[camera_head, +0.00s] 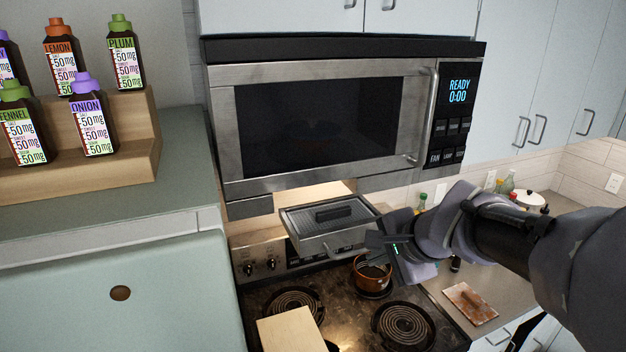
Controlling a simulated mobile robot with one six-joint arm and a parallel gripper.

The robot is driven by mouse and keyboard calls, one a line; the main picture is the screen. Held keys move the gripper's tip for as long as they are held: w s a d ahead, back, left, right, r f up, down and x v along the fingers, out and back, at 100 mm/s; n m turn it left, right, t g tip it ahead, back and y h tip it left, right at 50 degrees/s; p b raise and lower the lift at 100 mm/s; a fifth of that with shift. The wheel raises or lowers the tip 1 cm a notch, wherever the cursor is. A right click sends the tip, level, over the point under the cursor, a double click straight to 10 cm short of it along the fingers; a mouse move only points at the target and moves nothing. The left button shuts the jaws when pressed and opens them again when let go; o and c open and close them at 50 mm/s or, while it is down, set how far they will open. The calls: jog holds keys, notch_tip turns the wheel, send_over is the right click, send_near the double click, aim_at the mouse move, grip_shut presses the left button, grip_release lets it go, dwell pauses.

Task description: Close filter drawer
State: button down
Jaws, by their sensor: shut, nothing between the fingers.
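The filter drawer (310,225) is a grey metal tray with a dark ribbed filter and a black grip on top. It hangs out below the underside of the steel microwave (318,125), over the stove, and stands open. A bar handle shows on its front face. My gripper (378,244) is shut and empty at the drawer's front right corner. It covers part of that corner, and I cannot tell whether it touches the drawer.
A copper pot (371,284) sits on the coil stove (345,318) below my gripper. A wooden board (290,330) lies at the front. Bottles on a wooden rack (110,160) stand left. A cutting board (469,304) lies on the right counter.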

jog(key=shift+w+a+f, duration=0.1)
jog(key=shift+w+a, duration=0.1)
jog(key=shift+w, duration=0.4)
jog(key=shift+w+a+f, duration=0.1)
jog(key=shift+w+a, duration=0.1)
jog(key=shift+w, duration=0.35)
